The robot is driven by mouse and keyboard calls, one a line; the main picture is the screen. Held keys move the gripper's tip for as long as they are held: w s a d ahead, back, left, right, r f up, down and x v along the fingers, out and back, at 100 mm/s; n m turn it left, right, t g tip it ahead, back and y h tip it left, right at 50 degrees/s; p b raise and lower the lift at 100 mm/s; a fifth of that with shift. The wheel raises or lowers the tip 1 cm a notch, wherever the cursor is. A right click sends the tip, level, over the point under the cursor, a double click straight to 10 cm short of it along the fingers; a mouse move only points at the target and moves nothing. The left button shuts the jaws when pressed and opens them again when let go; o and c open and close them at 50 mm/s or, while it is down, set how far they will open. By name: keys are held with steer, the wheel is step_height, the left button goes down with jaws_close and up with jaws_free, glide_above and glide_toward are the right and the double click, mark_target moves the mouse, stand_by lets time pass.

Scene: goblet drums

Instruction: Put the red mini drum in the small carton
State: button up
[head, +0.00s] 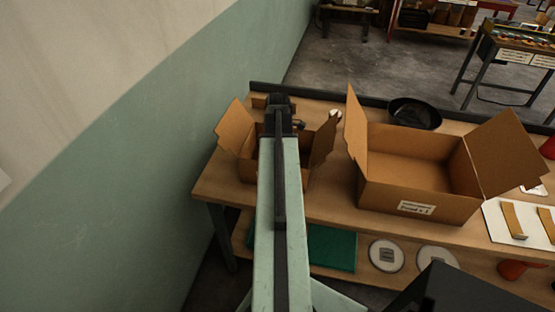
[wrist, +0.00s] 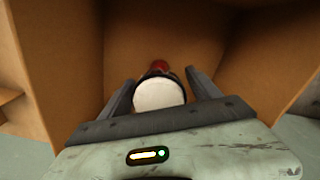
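The small carton (head: 236,132) stands open on the left of the workbench, with its flaps up. My arm covers its middle in the head view, and my gripper is hidden there. In the wrist view, the carton's brown inner walls (wrist: 190,40) surround my gripper (wrist: 159,80). The mini drum (wrist: 158,95) is between the two dark fingers, its white round head toward the camera, with a dark rim and a red part beyond. The fingers are close to its sides; I cannot tell whether they press on it or whether it touches the carton floor.
A larger open carton (head: 410,180) stands to the right on the bench (head: 335,205). A black pan (head: 414,113) lies behind it. A white board (head: 510,228) and a red object (head: 548,148) are at the far right. A green wall (head: 120,190) borders the left.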

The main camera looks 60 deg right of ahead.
step_height(320, 180, up, 13)
steer(key=p, duration=1.2)
steer(key=shift+f, duration=0.3)
